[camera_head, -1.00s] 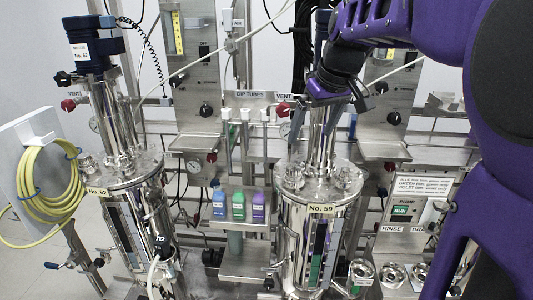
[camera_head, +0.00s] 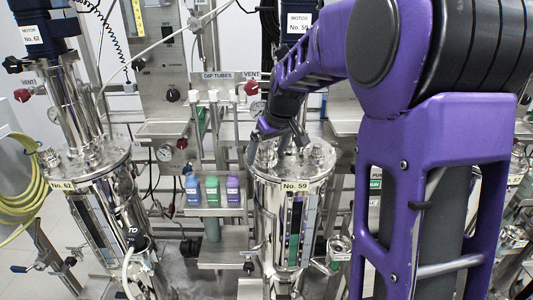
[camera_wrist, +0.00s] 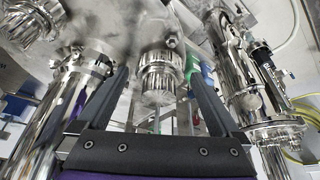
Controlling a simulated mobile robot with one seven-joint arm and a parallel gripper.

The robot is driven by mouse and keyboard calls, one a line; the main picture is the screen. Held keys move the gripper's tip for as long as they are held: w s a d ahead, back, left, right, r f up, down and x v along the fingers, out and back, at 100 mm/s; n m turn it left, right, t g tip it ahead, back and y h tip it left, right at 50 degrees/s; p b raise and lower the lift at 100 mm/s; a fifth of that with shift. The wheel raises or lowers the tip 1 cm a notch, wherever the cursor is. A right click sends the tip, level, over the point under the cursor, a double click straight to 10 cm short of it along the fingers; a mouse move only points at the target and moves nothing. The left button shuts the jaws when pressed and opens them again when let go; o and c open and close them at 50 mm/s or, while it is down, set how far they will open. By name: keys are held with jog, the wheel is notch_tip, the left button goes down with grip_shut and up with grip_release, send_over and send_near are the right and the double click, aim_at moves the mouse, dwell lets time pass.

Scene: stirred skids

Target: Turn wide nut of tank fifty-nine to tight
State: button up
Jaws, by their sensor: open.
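Tank fifty-nine (camera_head: 272,215) is a shiny steel vessel with a "No. 59" label (camera_head: 295,186) below its lid, right of centre in the head view. My gripper (camera_head: 278,150) is over the left part of that lid, pointing down. In the wrist view its two dark fingers (camera_wrist: 160,80) are apart, with a ribbed steel nut (camera_wrist: 160,77) showing between them. I cannot tell whether they touch it. Other ribbed fittings show at the left (camera_wrist: 82,62) and upper left (camera_wrist: 30,22). Which one is the wide nut is not certain. In the head view my arm hides part of the lid.
Tank sixty-two (camera_head: 90,210) stands at the left with a yellow hose beside it. Blue, green and violet bottles (camera_head: 212,189) stand on a shelf between the tanks. The tall column of tank fifty-nine, under its motor (camera_head: 298,22), rises close to my gripper.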

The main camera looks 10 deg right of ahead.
jog(key=shift+c, duration=0.2)
jog(key=c, duration=1.3)
jog(key=shift+a+m, duration=0.1)
jog(key=shift+m, duration=0.5)
jog(key=shift+a+m+h+p, duration=0.1)
jog(key=shift+m+h+p, duration=0.15)
jog(key=shift+m+h, duration=0.6)
jog(key=shift+a+m+h+p, duration=0.1)
jog(key=shift+m+h+p, duration=0.15)
jog(key=shift+m, duration=1.2)
jog(key=shift+w+a+m+g+h, duration=0.15)
jog(key=shift+m+h, duration=0.4)
jog(key=shift+m, duration=1)
jog(key=shift+s+d+m+g+h, duration=0.1)
jog(key=shift+m+g+h, duration=0.3)
jog(key=shift+m, duration=1.15)
jog(key=shift+w+a+m+g+h+p, duration=0.15)
jog(key=shift+m+g+h, duration=0.25)
jog(key=shift+m, duration=0.95)
jog(key=shift+d+m+g+h+p, duration=0.1)
jog(key=shift+m+g+h+p, duration=0.2)
jog(key=shift+m, duration=1.05)
jog(key=shift+w+m+g+p, duration=0.1)
jog(key=shift+m+g+p, duration=0.45)
jog(key=shift+m, duration=0.55)
jog(key=shift+w+m+g+p, duration=0.1)
jog(key=shift+m+g+p, duration=0.2)
jog(key=shift+m+p, duration=0.6)
jog(key=shift+m, duration=0.8)
